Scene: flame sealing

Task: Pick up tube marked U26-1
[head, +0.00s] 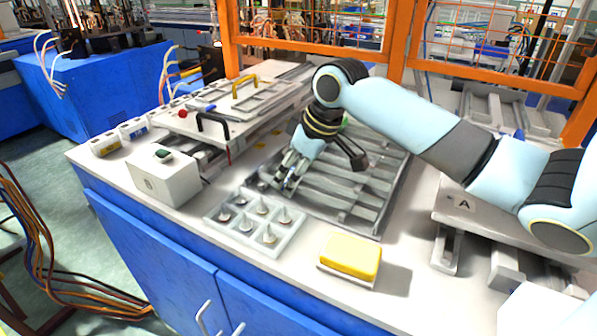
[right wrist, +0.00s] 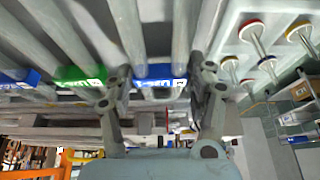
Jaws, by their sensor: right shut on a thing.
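My right gripper (head: 287,178) reaches down at the left end of a grey slotted rack (head: 350,213). In the right wrist view its two fingers (right wrist: 161,88) are closed around a tube with a blue label (right wrist: 152,84). The label's marking is too small to read. Other tubes lie beside it in parallel, one with a green label (right wrist: 82,76) and one with a blue label (right wrist: 20,80). In the head view the gripper hides the held tube. My left gripper is not in view.
A white tray (head: 237,247) holding several pointed pieces stands in front of the rack. A yellow block (head: 350,255) lies near the front edge. A white box with a green button (head: 163,178) stands at left. A platform marked A (head: 465,204) is at right.

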